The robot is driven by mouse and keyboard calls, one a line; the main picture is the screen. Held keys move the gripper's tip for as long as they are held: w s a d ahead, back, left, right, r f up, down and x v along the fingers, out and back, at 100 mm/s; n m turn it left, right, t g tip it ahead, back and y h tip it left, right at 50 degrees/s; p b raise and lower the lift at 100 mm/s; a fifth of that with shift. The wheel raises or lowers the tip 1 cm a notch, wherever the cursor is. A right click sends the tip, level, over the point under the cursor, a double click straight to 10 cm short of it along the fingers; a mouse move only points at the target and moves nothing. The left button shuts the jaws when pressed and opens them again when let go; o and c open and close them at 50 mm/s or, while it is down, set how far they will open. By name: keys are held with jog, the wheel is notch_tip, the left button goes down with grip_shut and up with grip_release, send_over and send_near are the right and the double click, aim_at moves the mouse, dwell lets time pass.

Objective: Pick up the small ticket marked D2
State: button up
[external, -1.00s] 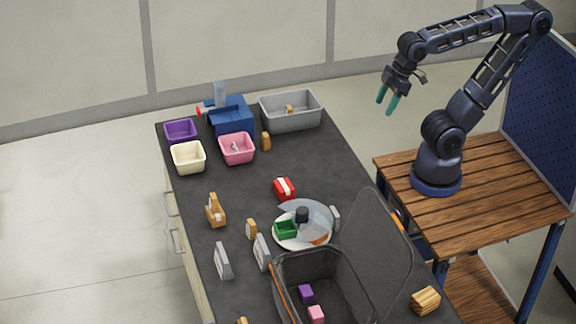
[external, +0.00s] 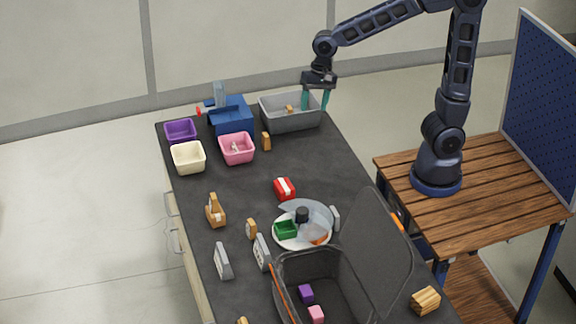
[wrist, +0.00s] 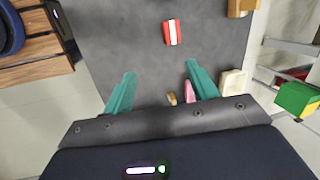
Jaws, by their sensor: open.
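No marking D2 can be read in either view, so I cannot tell which item is the ticket. Small upright grey pieces stand on the dark table: one (external: 222,261) at the front left, one (external: 262,252) beside the mesh container, and one (external: 335,218) by the plate. A small tan item (external: 289,108) lies in the grey bin (external: 272,117). My gripper (external: 315,104) is open and empty, with its teal fingers in front of the grey bin's right part in the external view. In the wrist view, my gripper (wrist: 160,68) has its fingers spread with nothing held.
Purple (external: 181,131), cream (external: 188,158) and pink (external: 237,149) bins and a blue device (external: 232,114) stand at the back left. A red block with a white stripe (external: 284,188) lies mid-table. An open mesh container (external: 345,277) fills the front right.

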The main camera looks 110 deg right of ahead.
jog(key=w+d+f+m+g, duration=0.1)
jog(key=w+d+f+m, duration=0.2)
jog(key=d+f+m, duration=0.25)
jog(key=w+d+f+m, duration=0.4)
jog(key=d, duration=0.3)
jog(key=m+g+h, duration=0.1)
jog(key=m, duration=0.8)
send_over(267, 134)
jog(key=f, duration=1.1)
jog(key=shift+s+a, duration=0.1)
jog(key=shift+a, duration=0.15)
jog(key=shift+d+f, duration=0.1)
jog(key=shift+f, duration=0.1)
notch_tip(267, 134, down, 10)
jog(key=shift+d+f, duration=0.15)
jog(key=shift+f, duration=0.1)
jog(key=shift+c, duration=0.5)
jog(key=c, duration=0.9)
